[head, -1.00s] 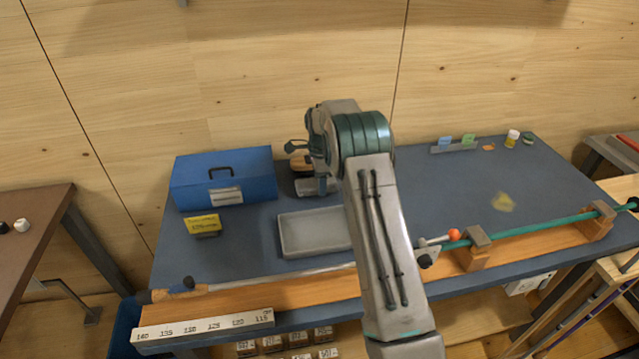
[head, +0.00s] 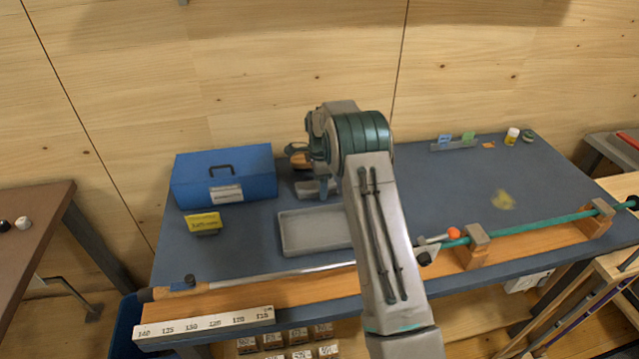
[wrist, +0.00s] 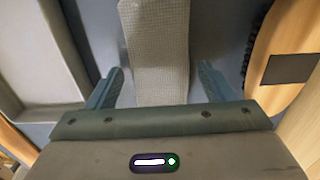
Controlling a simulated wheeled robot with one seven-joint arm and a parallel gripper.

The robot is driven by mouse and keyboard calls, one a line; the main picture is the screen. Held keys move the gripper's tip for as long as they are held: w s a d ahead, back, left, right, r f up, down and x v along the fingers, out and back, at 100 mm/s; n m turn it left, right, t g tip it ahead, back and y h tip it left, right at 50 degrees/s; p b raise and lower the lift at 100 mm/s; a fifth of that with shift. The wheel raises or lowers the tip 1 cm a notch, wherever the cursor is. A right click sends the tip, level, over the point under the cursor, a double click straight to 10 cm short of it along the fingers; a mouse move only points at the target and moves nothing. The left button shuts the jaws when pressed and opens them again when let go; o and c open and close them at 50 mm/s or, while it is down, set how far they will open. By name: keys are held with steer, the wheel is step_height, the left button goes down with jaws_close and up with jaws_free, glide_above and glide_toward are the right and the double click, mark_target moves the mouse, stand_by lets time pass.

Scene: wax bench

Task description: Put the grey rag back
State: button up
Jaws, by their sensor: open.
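The grey rag (wrist: 153,45) is a pale, finely woven strip in the wrist view, running from the top edge down between my fingers. My gripper (wrist: 160,72) is open, with one finger on each side of the rag and a gap of bench on both sides. I cannot tell how far above the rag the fingertips are. Its lower end is hidden behind the gripper body. In the head view my arm covers most of this spot; a small grey patch shows below my wrist, and I cannot tell whether it is rag or gripper.
A wooden brush with dark bristles (wrist: 285,60) lies right of the rag in the wrist view. A shallow grey tray (head: 283,236) is in front of my wrist. A blue toolbox (head: 224,178) and yellow box (head: 203,223) stand left.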

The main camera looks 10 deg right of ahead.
step_height(320, 180, up, 12)
steer(key=b, duration=0.2)
steer(key=s+r+n, duration=0.4)
steer(key=s+r, duration=0.4)
steer(key=s+r+n+t, duration=0.2)
steer(key=s+r+n, duration=0.3)
steer(key=s, duration=0.6)
steer(key=s+f+n, duration=0.2)
steer(key=s+n, duration=0.2)
steer(key=s, duration=0.7)
steer(key=s+a+f+n+t, duration=0.1)
steer(key=s+n, duration=0.4)
steer(key=s, duration=0.7)
steer(key=shift+f, duration=0.75)
steer(key=shift+s+a, duration=0.1)
steer(key=shift+a, duration=0.05)
